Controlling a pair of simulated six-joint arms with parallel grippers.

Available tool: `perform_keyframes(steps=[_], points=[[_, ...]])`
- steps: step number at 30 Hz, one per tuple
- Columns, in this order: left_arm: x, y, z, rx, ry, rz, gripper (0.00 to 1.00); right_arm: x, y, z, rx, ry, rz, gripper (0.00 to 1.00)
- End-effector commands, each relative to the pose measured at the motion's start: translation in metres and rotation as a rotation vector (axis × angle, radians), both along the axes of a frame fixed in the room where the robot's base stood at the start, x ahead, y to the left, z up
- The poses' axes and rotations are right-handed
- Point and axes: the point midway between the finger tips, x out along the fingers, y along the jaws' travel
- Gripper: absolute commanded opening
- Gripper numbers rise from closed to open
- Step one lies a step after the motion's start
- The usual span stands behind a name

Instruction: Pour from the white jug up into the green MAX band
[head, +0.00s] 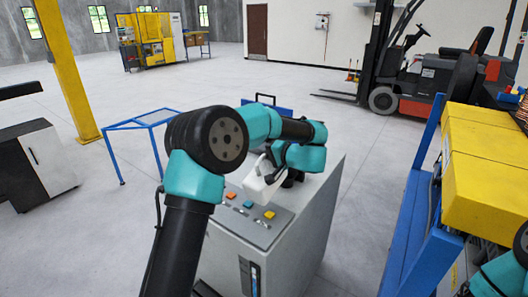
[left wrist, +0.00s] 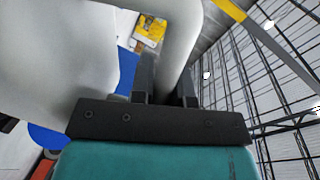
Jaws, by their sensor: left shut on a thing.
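The white jug (head: 260,184) is over the top of the grey machine cabinet (head: 225,245), partly hidden behind my left arm. It looks tilted, but its spout and any stream cannot be made out. My left gripper (left wrist: 165,85) is shut on the jug's handle (left wrist: 182,35); in the left wrist view the jug's white body (left wrist: 50,60) fills the left side. A level window (head: 249,277) with a blue strip is on the cabinet's front. I cannot make out the green MAX band. My right gripper is out of view.
Orange, blue and yellow buttons (head: 269,214) are on the cabinet's sloped panel. A blue-framed stand (head: 150,118) is behind left. A blue rack with yellow boxes (head: 487,180) stands right. A forklift (head: 430,80) is farther back. Open floor lies between.

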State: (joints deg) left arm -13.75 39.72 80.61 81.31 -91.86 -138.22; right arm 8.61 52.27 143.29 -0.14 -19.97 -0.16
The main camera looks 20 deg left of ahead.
Motion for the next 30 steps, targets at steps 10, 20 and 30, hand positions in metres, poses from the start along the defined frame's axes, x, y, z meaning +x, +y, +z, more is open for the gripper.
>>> perform_keyframes(steps=[10, 20, 30], points=[[0.0013, -0.0002, 0.0026, 0.003, 0.008, 0.001, 0.00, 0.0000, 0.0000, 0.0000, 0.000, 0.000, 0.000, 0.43], [0.0024, -0.0005, 0.0039, 0.005, 0.016, 0.000, 0.00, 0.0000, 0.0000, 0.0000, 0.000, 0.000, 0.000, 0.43], [0.0035, -0.0008, 0.0051, 0.007, 0.026, 0.000, 0.00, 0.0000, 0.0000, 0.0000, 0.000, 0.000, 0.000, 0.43]])
